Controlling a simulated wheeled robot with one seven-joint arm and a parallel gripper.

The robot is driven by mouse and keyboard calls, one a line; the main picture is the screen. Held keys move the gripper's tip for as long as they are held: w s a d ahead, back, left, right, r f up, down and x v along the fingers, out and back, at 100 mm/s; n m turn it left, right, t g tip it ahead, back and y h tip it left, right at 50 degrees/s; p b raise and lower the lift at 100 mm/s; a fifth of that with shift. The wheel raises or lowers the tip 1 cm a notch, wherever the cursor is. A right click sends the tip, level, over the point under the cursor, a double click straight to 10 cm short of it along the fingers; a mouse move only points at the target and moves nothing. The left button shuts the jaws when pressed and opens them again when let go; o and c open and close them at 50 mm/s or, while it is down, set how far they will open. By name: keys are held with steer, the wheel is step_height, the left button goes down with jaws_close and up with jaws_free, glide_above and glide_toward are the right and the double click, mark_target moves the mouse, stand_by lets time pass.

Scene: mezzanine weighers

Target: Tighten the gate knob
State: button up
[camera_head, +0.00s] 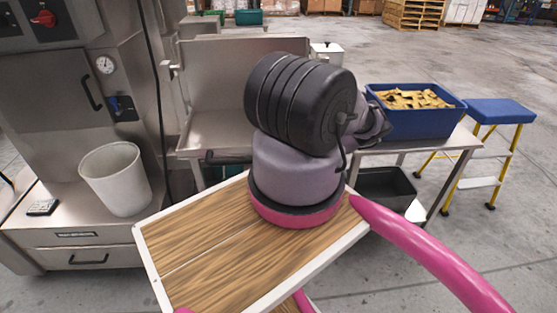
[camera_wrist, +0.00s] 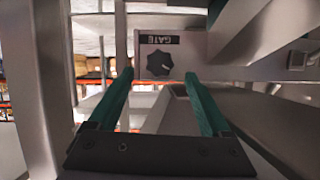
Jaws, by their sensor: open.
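The gate knob (camera_wrist: 159,65) is a black lobed knob with a pale pointer mark on a light grey panel in the wrist view. The fingertips appear left and right of the knob in the picture; I see no contact, and the distance left to the panel is hard to judge. In the head view my arm hides the gripper, and I cannot make out the knob there.
Grey metal beams crowd the wrist view on both sides. In the head view, a steel machine (camera_head: 45,85) and a white bucket (camera_head: 117,178) stand left. A steel trough (camera_head: 215,130) is behind my arm. A blue bin (camera_head: 420,123) and blue-topped step stool (camera_head: 500,111) are right.

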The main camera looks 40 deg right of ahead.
steer(key=x, duration=0.5)
steer(key=shift+d, duration=0.1)
jaws_close()
